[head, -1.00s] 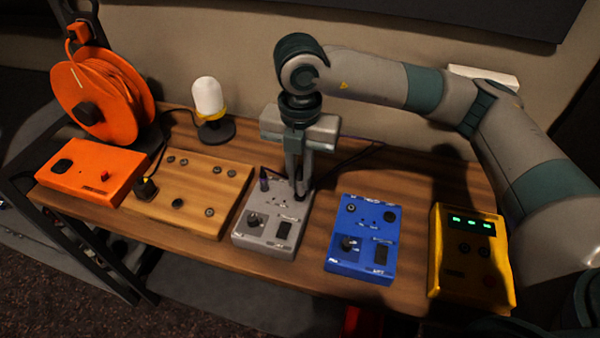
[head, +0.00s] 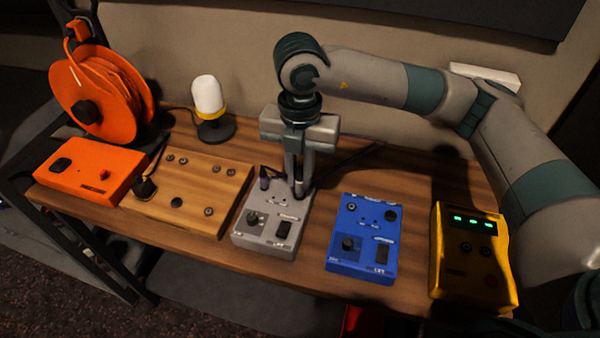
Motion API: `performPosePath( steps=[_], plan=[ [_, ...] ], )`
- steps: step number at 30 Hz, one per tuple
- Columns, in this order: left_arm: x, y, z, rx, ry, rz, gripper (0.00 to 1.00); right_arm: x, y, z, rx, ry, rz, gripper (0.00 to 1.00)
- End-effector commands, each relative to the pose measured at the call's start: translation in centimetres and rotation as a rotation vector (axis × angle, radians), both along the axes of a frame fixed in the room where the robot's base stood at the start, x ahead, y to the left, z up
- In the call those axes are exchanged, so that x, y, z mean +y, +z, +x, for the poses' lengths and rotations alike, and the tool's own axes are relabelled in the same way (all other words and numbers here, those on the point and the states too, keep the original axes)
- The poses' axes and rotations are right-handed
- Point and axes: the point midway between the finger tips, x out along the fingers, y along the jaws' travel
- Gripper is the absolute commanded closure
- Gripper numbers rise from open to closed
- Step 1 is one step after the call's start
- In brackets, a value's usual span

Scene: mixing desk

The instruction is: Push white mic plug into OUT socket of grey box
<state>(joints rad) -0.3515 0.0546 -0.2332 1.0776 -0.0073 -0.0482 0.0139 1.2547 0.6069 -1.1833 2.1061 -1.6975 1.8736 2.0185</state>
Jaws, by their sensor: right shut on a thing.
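The grey box (head: 266,236) sits near the middle of the desk, with a knob, a dark switch and sockets along its back edge. My right gripper (head: 299,187) points down at the box's back right corner. It is shut on a dark plug, taken as the white mic plug, which its fingers mostly hide. I cannot tell whether the plug's tip is in the OUT socket, as the fingers cover that spot. A dark cable (head: 345,160) runs from there to the right. Another dark plug (head: 264,180) stands upright at the box's back left. My left gripper is not in view.
A blue box (head: 362,262) and a yellow box (head: 462,285) stand to the right. A wooden box (head: 215,180), an orange box (head: 88,172) and an orange cable reel (head: 130,115) are to the left. A white-topped lamp-like object (head: 208,97) stands behind.

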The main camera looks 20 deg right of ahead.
Motion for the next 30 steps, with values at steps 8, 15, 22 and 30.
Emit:
performPosePath(
  steps=[8, 15, 22, 30],
  plan=[
    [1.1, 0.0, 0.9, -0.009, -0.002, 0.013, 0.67, 0.0, -0.1, 0.0, 0.000, 0.000, 0.000, 1.00],
    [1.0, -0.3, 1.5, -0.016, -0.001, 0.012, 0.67, 0.0, -0.1, 0.0, -0.001, 0.000, 0.001, 1.00],
    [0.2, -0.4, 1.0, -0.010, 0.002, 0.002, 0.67, 0.0, 0.0, 0.0, 0.000, 0.000, 0.000, 1.00],
    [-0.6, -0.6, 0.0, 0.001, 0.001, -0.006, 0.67, 0.0, 0.0, 0.0, 0.000, 0.000, 0.000, 1.00]
  ],
)
